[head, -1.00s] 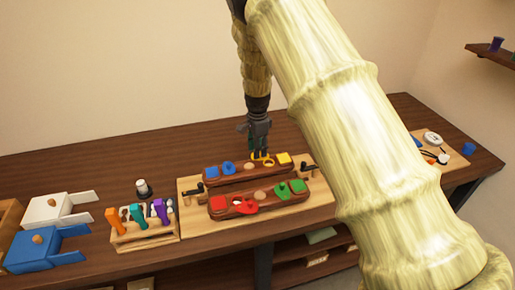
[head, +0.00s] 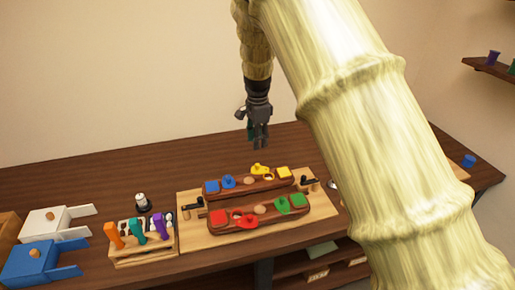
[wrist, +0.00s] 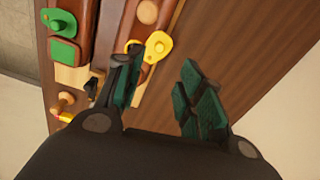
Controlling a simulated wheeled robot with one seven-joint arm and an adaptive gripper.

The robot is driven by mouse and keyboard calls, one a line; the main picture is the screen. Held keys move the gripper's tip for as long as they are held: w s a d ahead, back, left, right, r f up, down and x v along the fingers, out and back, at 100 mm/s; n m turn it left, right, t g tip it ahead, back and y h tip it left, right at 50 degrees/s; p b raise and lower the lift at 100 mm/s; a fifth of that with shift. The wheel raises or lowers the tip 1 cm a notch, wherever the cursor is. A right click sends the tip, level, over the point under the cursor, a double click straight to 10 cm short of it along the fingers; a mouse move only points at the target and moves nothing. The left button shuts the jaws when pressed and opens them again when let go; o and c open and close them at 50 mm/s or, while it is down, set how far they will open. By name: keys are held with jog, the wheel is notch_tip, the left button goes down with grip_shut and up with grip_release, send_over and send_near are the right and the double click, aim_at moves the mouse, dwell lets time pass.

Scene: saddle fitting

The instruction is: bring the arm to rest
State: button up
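My gripper (head: 259,140) hangs above the back of the workbench in the head view, clear of the parts below. In the wrist view its two dark fingers with green pads (wrist: 160,85) are apart with nothing between them. A yellow saddle piece (head: 261,169) lies at the back rail, near a yellow block (head: 283,173); the saddle also shows in the wrist view (wrist: 155,47), beyond the left finger. The wrist view does not show clearly how it is seated.
The wooden board (head: 190,236) carries two dark rails with blue, red and green pieces. A tool rack (head: 145,250) and white (head: 45,222) and blue (head: 32,257) boxes stand left. My arm covers much of the right side. Bare bench lies behind the board.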

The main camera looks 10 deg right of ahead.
jog(key=shift+r, duration=0.65)
